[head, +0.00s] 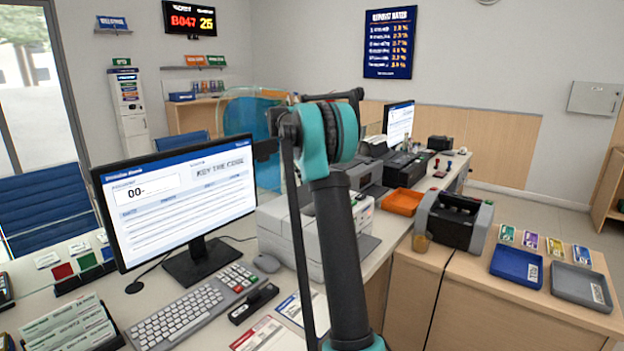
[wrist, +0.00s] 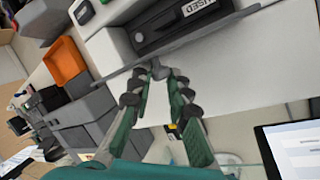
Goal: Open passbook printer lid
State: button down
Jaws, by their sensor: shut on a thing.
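The passbook printer (head: 285,232) is the pale grey machine on the counter behind my arm in the head view; my arm hides much of it. In the wrist view the printer (wrist: 252,75) fills the top, with a dark recessed panel (wrist: 180,32) and a label that is partly readable. A grey lid edge (wrist: 112,80) runs across just beyond my fingertips. My gripper (wrist: 160,72) is shut on a small grey tab at that edge, which I take to be part of the lid. The lid looks down or nearly down. The head view hides my fingers.
Blue (head: 516,264) and grey (head: 582,286) trays lie on the right counter.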

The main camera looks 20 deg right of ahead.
jog(key=shift+w+a+f+g, duration=0.15)
jog(key=shift+a+f+g, duration=0.1)
jog(key=shift+a, duration=0.15)
jog(key=shift+w+a+f+g, duration=0.1)
jog(key=shift+a+g, duration=0.15)
jog(key=shift+a, duration=0.1)
jog(key=shift+h, duration=0.3)
jog(key=c, duration=1.4)
grip_release()
jog(key=shift+r, duration=0.1)
jog(key=shift+d, duration=0.1)
jog(key=shift+r, duration=0.15)
jog(key=v, duration=1.1)
jog(key=shift+w+a+r, duration=0.15)
jog(key=shift+a+r, duration=0.1)
